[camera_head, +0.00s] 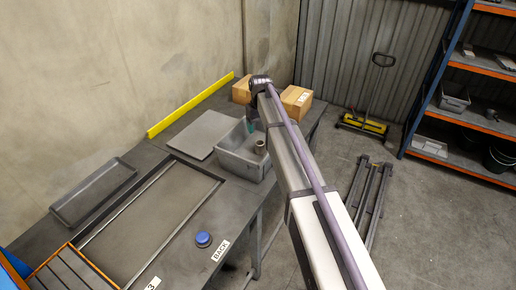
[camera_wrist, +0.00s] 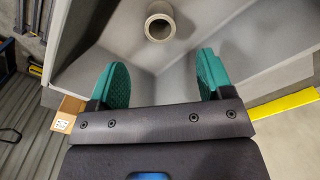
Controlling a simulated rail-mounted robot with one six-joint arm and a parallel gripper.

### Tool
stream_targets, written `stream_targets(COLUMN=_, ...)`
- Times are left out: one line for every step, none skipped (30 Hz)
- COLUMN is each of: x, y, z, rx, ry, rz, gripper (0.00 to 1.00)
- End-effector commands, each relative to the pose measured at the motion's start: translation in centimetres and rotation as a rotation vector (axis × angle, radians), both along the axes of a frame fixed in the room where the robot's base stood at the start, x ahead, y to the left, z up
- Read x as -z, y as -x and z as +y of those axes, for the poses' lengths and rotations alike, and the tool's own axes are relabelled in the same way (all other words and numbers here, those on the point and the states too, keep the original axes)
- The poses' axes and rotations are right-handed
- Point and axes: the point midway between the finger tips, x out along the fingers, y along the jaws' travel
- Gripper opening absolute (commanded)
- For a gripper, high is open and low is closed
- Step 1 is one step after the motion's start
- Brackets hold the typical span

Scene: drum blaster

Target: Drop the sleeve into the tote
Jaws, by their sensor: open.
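The sleeve (camera_wrist: 159,24) is a small beige-grey hollow cylinder. It lies inside the grey tote (camera_wrist: 255,75), and its open round end faces the wrist camera. In the head view the sleeve (camera_head: 260,147) shows in the right part of the tote (camera_head: 238,165), which stands on the far end of the bench. My gripper (camera_wrist: 162,80) is open and empty, with its green finger pads wide apart, over the tote. The sleeve is apart from both pads, beyond the fingertips. In the head view my arm hides part of the tote's far side and most of the gripper.
Cardboard boxes (camera_head: 297,101) stand behind the tote. A flat grey plate (camera_head: 201,134) lies left of it on the bench. A yellow bar (camera_head: 190,105) runs along the wall. A blue button (camera_head: 203,239) sits near the bench's front edge. A shelf rack (camera_head: 470,90) stands at right.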

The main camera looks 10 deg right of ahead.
Motion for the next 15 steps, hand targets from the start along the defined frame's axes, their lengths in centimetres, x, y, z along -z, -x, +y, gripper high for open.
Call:
stream_targets(x=0.0, y=0.0, z=0.0, rx=0.0, ry=0.0, rz=0.0, gripper=0.73)
stream_targets(x=-0.1, y=0.0, z=0.0, rx=0.0, ry=0.0, rz=0.0, gripper=0.73)
stream_targets(x=-0.3, y=0.0, z=0.0, rx=0.0, ry=0.0, rz=0.0, gripper=0.73)
stream_targets(x=-0.5, y=0.0, z=0.0, rx=0.0, ry=0.0, rz=0.0, gripper=0.73)
stream_targets(x=-0.9, y=0.0, z=0.0, rx=0.0, ry=0.0, rz=0.0, gripper=0.73)
stream_targets(x=-1.4, y=0.0, z=0.0, rx=0.0, ry=0.0, rz=0.0, gripper=0.73)
stream_targets(x=-2.0, y=0.0, z=0.0, rx=0.0, ry=0.0, rz=0.0, gripper=0.73)
stream_targets(x=-2.6, y=0.0, z=0.0, rx=0.0, ry=0.0, rz=0.0, gripper=0.73)
stream_targets(x=-3.5, y=0.0, z=0.0, rx=0.0, ry=0.0, rz=0.0, gripper=0.73)
stream_targets(x=-4.2, y=0.0, z=0.0, rx=0.0, ry=0.0, rz=0.0, gripper=0.73)
stream_targets(x=-5.0, y=0.0, z=0.0, rx=0.0, ry=0.0, rz=0.0, gripper=0.73)
stream_targets(x=-6.1, y=0.0, z=0.0, rx=0.0, ry=0.0, rz=0.0, gripper=0.73)
stream_targets(x=-6.9, y=0.0, z=0.0, rx=0.0, ry=0.0, rz=0.0, gripper=0.73)
stream_targets(x=-7.7, y=0.0, z=0.0, rx=0.0, ry=0.0, rz=0.0, gripper=0.73)
stream_targets(x=-8.7, y=0.0, z=0.0, rx=0.0, ry=0.0, rz=0.0, gripper=0.73)
